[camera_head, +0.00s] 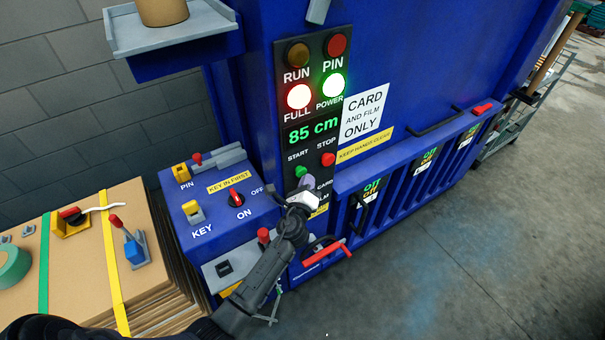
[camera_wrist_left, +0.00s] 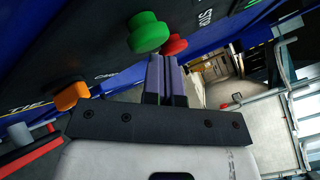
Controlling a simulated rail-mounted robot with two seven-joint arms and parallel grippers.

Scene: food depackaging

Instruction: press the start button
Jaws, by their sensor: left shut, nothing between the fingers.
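The green start button (camera_head: 300,171) sits under the START label on the black control panel of the blue machine. In the left wrist view the green button (camera_wrist_left: 148,32) stands out from the panel, just up and left of my fingertips. My left gripper (camera_head: 306,184) is shut and empty, just below the green button in the head view. Its purple-grey fingers also show in the left wrist view (camera_wrist_left: 165,66). I cannot tell whether they touch the button. The red stop button (camera_head: 328,159) is to its right. My right gripper is not in view.
The panel shows lit FULL (camera_head: 299,96) and POWER (camera_head: 333,85) lamps and an "85 cm" display (camera_head: 313,131). A red key switch (camera_head: 236,197) is on the ledge at left. A red-handled lever (camera_head: 325,251) juts out below. Strapped cardboard (camera_head: 80,240) stands at far left.

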